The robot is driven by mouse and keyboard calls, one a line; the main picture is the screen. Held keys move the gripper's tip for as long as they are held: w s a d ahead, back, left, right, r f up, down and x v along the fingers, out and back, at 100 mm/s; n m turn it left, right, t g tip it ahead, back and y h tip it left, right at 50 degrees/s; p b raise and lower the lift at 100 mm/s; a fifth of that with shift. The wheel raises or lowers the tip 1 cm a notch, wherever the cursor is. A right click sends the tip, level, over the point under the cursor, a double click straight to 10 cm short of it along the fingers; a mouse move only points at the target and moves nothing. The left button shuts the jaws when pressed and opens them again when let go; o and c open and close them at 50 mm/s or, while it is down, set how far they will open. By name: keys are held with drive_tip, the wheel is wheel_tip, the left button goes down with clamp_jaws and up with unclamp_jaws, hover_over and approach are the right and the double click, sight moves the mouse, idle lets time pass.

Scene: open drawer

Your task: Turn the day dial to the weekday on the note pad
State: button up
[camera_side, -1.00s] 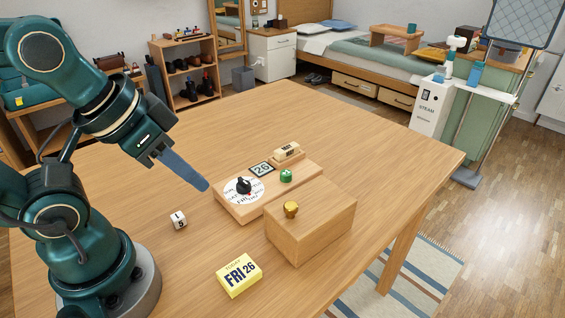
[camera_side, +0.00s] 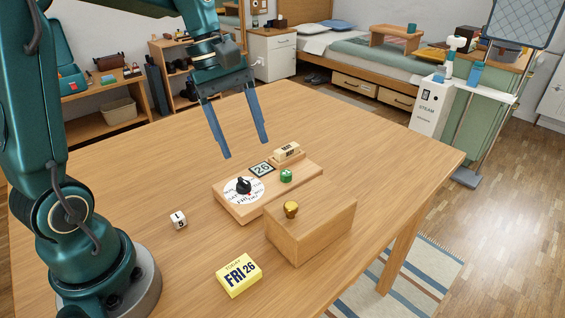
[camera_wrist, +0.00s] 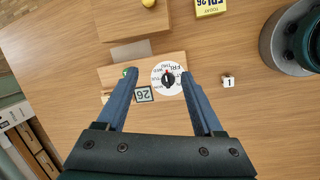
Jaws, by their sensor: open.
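The yellow note pad (camera_side: 239,275) lies on the table front and reads "TODAY FRI 26"; part of it shows in the wrist view (camera_wrist: 211,7). The day dial is a white disc (camera_side: 232,198) with weekday lettering and a black knob (camera_side: 243,186), on a wooden board (camera_side: 290,190). FRI is readable near the disc's front edge, with a small red mark by the knob; the exact setting is too small to tell. My gripper (camera_side: 246,150) is open and empty, pointing down above the board. In the wrist view the dial (camera_wrist: 158,86) appears between its fingertips, nearer the right finger.
The board also holds a "26" tile (camera_side: 262,169), a green knob (camera_side: 286,175) and a block with lettering (camera_side: 287,151). A wooden box (camera_side: 322,228) with a brass knob (camera_side: 291,209) stands in front. The table's left side is mostly clear.

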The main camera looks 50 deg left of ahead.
sight(243, 180)
drive_tip(key=a+f+n, duration=0.1)
drive_tip(key=a+f, duration=0.1)
drive_tip(key=w+a+f+n+g+h, duration=0.1)
drive_tip(key=f, duration=0.1)
drive_tip(key=a+f+n, duration=0.1)
drive_tip(key=a+f, duration=0.1)
drive_tip(key=shift+w+a+f+g, duration=0.3)
drive_tip(key=shift+f, duration=0.05)
drive_tip(key=shift+s+f+n+h, duration=0.1)
drive_tip(key=shift+f+n+h, duration=0.2)
drive_tip(key=shift+f, duration=0.05)
drive_tip(key=shift+x, duration=2.3)
clamp_jaws()
